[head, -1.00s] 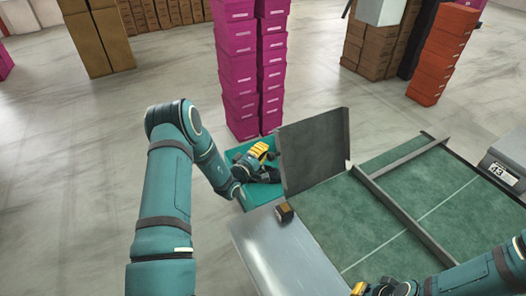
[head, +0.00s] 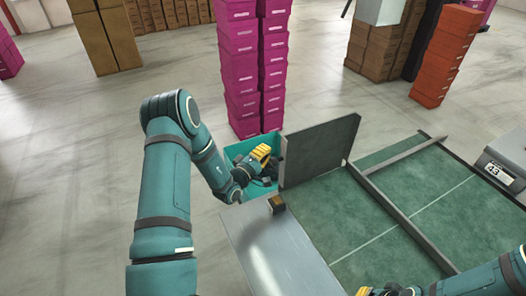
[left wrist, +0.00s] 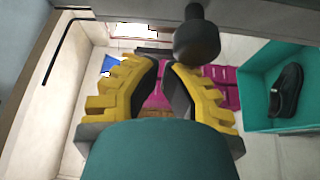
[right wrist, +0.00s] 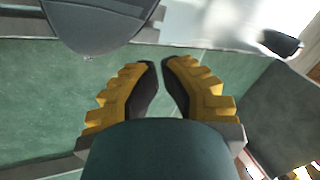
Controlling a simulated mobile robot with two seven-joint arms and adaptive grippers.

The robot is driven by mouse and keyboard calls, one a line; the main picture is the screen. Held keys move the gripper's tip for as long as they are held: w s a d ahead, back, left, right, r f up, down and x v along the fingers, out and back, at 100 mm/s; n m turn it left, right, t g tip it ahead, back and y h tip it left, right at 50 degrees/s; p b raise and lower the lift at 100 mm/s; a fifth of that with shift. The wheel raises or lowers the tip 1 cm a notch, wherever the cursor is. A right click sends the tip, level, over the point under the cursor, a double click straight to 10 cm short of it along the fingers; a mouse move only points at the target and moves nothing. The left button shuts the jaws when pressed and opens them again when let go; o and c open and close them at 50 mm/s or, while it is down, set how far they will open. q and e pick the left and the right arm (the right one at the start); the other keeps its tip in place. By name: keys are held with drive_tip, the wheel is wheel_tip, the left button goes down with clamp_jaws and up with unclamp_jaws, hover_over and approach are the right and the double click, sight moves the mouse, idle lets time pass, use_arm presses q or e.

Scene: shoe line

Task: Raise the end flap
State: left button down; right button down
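The end flap (head: 318,152) is a dark grey-green panel standing nearly upright at the far left end of the green-topped table. It also shows at the right of the right wrist view (right wrist: 285,112). My left gripper (head: 266,158) is on the outer side of the flap, close against it; actual contact is hidden. In the left wrist view its fingertips (left wrist: 165,66) nearly meet, with nothing between them, and a black knob (left wrist: 197,40) sits just beyond. My right gripper (head: 385,291) is low over the green table top, its fingertips (right wrist: 162,63) nearly together and empty.
A teal bin (head: 242,148) stands below the flap's outer side; a dark shoe (left wrist: 287,90) lies in it. Pink box stacks (head: 240,75) rise behind. A small dark block (head: 277,204) sits beside the metal plate (head: 265,250). A grey rail (head: 405,215) crosses the table.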

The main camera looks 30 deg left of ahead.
use_arm(q)
drive_tip(key=shift+s+d, duration=0.35)
drive_tip(key=shift+d, duration=0.15)
drive_tip(key=shift+d, duration=0.15)
drive_tip(key=s+a, duration=0.2)
drive_tip(key=s, duration=1)
drive_tip(key=shift+f, duration=0.2)
